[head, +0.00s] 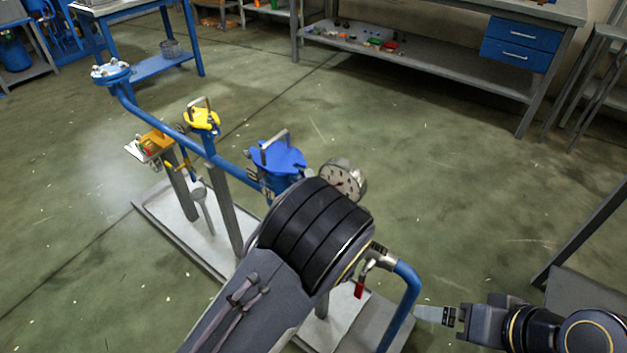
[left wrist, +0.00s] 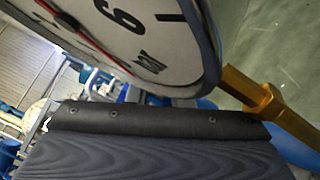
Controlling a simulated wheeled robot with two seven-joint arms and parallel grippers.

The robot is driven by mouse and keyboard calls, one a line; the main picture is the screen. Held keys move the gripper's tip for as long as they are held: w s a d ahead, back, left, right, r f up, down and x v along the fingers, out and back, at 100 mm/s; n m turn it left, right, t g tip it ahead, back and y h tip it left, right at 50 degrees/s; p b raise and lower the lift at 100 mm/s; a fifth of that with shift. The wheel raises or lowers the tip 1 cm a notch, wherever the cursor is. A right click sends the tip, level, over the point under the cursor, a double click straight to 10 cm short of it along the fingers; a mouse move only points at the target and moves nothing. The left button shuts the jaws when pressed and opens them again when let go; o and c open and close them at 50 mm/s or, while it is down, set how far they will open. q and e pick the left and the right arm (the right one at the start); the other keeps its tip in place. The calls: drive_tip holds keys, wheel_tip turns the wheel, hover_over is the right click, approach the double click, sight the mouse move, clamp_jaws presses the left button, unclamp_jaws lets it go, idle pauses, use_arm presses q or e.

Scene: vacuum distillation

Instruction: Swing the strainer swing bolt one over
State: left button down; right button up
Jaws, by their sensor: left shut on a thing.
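A blue lidded body with a grey handle, which looks like the strainer (head: 277,160), stands on the blue pipe line in the middle of the head view. My left gripper (head: 315,230) is beside it, in front of the gauge. My black ringed wrist hides its fingertips, and I see no swing bolt clearly. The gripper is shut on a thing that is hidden. In the left wrist view a dark block of it (left wrist: 160,150) fills the bottom. My right gripper (head: 436,315) is low at the right, clear of the pipework; its finger gap cannot be made out.
A round dial gauge (head: 343,180) stands close to my left wrist and fills the top of the left wrist view (left wrist: 130,40), with a brass part (left wrist: 265,105) beside it. A yellow valve (head: 201,118) and a red-handled tap (head: 359,289) are nearby.

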use_arm(q)
drive_tip(key=c, duration=1.5)
unclamp_jaws()
drive_tip(key=shift+c, duration=0.2)
drive_tip(key=v, duration=0.7)
drive_tip(key=shift+s+p, duration=0.4)
drive_tip(key=shift+d+f, duration=0.1)
